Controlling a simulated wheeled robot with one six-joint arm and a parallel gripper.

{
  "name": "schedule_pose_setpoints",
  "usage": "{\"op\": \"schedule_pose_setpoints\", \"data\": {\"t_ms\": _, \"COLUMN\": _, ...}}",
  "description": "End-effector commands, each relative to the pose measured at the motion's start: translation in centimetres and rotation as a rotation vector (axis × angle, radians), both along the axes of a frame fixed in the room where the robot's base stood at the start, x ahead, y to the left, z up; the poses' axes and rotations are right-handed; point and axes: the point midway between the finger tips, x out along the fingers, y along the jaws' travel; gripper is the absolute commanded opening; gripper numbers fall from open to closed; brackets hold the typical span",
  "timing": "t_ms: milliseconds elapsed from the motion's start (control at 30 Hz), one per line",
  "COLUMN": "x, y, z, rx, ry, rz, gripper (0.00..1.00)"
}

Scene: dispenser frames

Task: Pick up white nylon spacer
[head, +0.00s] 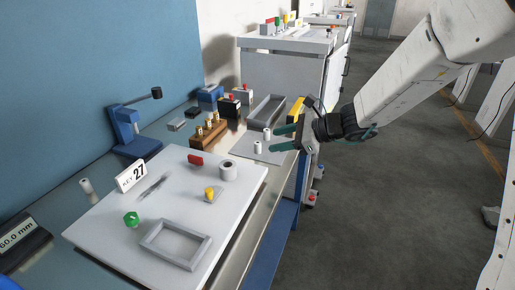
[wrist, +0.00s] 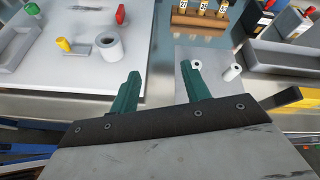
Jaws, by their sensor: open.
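Two small white cylinders with holes, which look like nylon spacers, stand upright on a grey mat: a nearer one (head: 257,148) and a farther one (head: 267,134). In the wrist view they are the left spacer (wrist: 196,65) and the right spacer (wrist: 232,73). A larger white ring (head: 228,170) sits on the white board, also in the wrist view (wrist: 108,46). I cannot tell which is the task's spacer. My gripper (head: 279,139) is open and empty, just right of the small pair and apart from them. In the wrist view the left spacer lies beyond the right fingertip (wrist: 160,72).
The white board (head: 110,240) holds a red piece (head: 195,160), yellow piece (head: 210,193), green knob (head: 131,219), grey frame (head: 176,244) and sign (head: 131,176). A wooden block with brass pieces (head: 207,133) and a grey tray (head: 265,112) stand near the mat.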

Motion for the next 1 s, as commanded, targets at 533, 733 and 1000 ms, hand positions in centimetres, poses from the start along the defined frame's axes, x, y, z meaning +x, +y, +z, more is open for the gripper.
{"op": "schedule_pose_setpoints", "data": {"t_ms": 533, "x": 7.9, "y": 2.4, "z": -7.5, "rx": 0.163, "ry": 0.225, "rz": -0.293, "gripper": 0.47}}
{"op": "schedule_pose_setpoints", "data": {"t_ms": 733, "x": 9.4, "y": 4.5, "z": -8.0, "rx": 0.163, "ry": 0.223, "rz": -0.292, "gripper": 0.47}}
{"op": "schedule_pose_setpoints", "data": {"t_ms": 1000, "x": 10.8, "y": 6.7, "z": -8.9, "rx": 0.161, "ry": 0.222, "rz": -0.293, "gripper": 0.47}}
